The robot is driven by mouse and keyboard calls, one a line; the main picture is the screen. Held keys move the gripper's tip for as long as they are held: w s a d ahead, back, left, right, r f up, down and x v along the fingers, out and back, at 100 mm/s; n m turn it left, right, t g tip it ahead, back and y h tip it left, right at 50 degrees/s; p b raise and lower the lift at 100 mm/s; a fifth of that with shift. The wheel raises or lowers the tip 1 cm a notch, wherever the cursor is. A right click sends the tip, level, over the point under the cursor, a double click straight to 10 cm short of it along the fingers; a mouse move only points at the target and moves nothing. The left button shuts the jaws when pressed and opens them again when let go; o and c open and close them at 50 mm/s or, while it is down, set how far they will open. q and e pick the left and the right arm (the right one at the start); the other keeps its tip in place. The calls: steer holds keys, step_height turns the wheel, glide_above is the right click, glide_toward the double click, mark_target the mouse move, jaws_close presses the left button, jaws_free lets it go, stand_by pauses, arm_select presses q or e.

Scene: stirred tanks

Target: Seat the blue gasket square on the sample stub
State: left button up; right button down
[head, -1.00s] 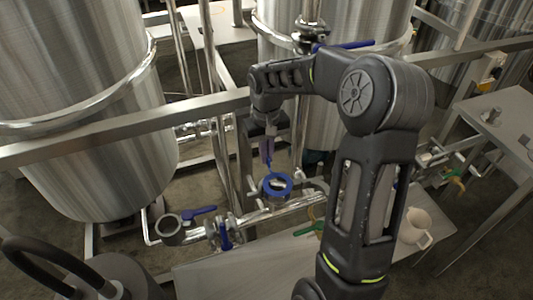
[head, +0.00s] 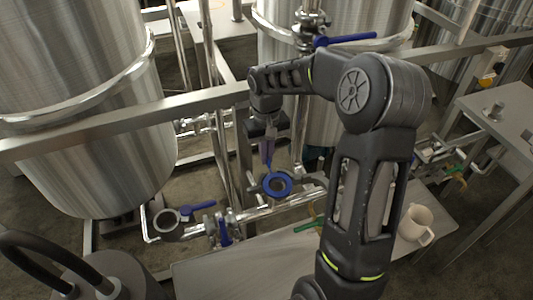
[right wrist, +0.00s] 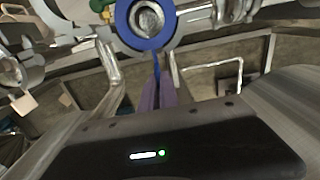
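The blue gasket (head: 277,185) is a flat ring with a narrow tab, near the middle of the head view. My right gripper (head: 267,155) is above it, with its purple fingers shut on the tab. In the right wrist view the gasket (right wrist: 127,25) is beyond the fingers (right wrist: 156,94), at the top edge. A round metal opening (right wrist: 149,20), apparently the sample stub, shows through the ring. Whether the gasket touches the stub, or lies square on it, I cannot tell. My left gripper is not in view.
Steel pipework (head: 275,210) with blue-handled valves (head: 200,207) runs beside the gasket. Large steel tanks (head: 85,110) and a rail (head: 120,128) stand behind. A cream jug (head: 415,224) stands on the bench (head: 245,270) at lower right.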

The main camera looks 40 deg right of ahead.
steer(key=shift+f, duration=0.4)
steer(key=c, duration=1.5)
jaws_free()
steer(key=shift+c, duration=0.2)
steer(key=shift+r, duration=0.2)
step_height(320, 180, up, 8)
steer(key=shift+f, duration=0.25)
